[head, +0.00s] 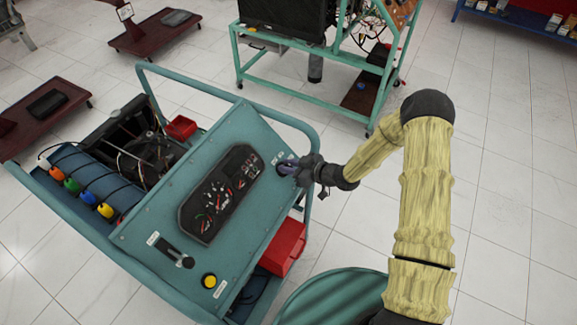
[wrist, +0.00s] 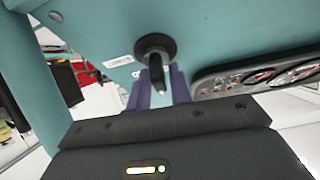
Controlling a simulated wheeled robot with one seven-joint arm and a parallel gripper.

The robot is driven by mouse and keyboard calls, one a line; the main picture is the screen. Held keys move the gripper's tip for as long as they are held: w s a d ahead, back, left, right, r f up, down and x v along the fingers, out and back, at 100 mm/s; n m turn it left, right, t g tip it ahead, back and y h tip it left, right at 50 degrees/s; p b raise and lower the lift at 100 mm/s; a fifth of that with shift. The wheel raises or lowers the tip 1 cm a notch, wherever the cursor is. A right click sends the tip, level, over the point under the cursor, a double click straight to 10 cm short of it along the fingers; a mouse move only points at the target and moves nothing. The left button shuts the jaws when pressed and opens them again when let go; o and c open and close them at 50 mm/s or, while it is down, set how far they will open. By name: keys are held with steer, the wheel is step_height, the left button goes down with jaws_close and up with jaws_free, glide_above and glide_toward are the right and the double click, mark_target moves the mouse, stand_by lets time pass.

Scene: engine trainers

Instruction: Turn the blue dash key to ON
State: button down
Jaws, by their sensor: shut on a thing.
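The teal-blue dash panel (head: 143,246) slopes across the engine trainer, with a gauge cluster (head: 222,193) in its middle. In the wrist view, a dark key (wrist: 154,55) with a round black base sticks out of the panel beside a small white label (wrist: 119,61). My gripper (head: 286,168) is at the panel's upper right end, past the cluster. Its purple fingers lie on either side of the key's handle in the wrist view, shut on it. In the head view the fingers hide most of the key. The label's words are too small to read.
A black lever (head: 174,251) and a yellow button (head: 209,281) are on the panel's lower left. A teal tube rail (head: 225,100) runs round the trainer. A red box (head: 284,246) sits below the panel. Another engine stand is behind; floor at right is clear.

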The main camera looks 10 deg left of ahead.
steer(key=m, duration=0.1)
steer(key=m+t+h+b, duration=0.1)
steer(key=m, duration=0.3)
steer(key=shift+d+f+t+b, duration=0.15)
steer(key=shift+f+t+b, duration=0.15)
steer(key=shift+t+b, duration=0.1)
steer(key=shift+s+m+t+h+b, duration=0.2)
steer(key=shift+m+h, duration=0.35)
steer(key=shift+m, duration=0.6)
steer(key=shift+w+m+t+h+b, duration=0.1)
steer(key=shift+m+t+h, duration=0.35)
steer(key=shift+m, duration=0.7)
steer(key=c, duration=1.5)
jaws_free()
steer(key=shift+r, duration=0.1)
